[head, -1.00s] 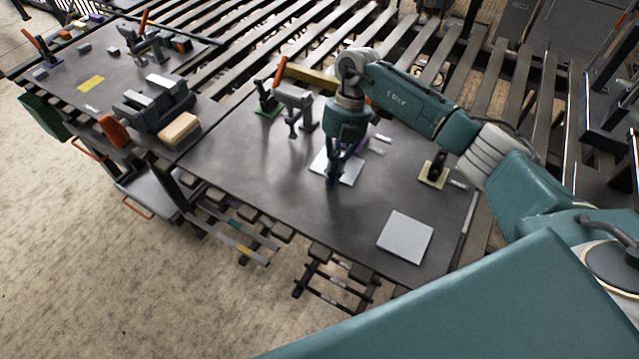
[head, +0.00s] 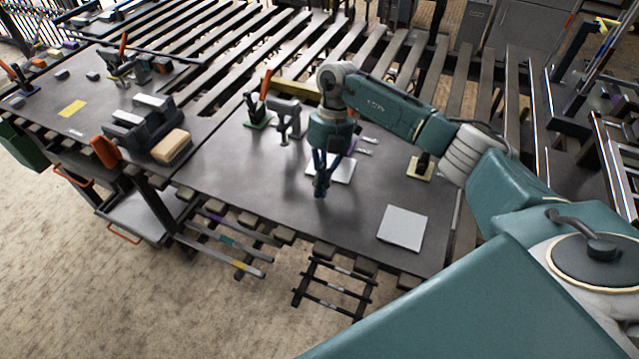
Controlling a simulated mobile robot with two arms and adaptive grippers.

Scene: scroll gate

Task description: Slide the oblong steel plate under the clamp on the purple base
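A pale steel plate (head: 343,171) lies on the dark table, partly hidden behind my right gripper (head: 320,190). The gripper points down at the plate's near left edge. Its fingers look close together, but I cannot tell whether they are shut or touch the plate. Another pale plate (head: 403,228), nearly square, lies flat near the table's front right corner. The purple base and its clamp are almost wholly hidden behind my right gripper and wrist. My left gripper is not in view.
A clamp with an orange handle stands on a green base (head: 258,121) to the left. A yellow base (head: 420,168) with a dark fitting sits at the right. A side table at left holds grey blocks and a tan block (head: 171,146). The table's front middle (head: 270,200) is clear.

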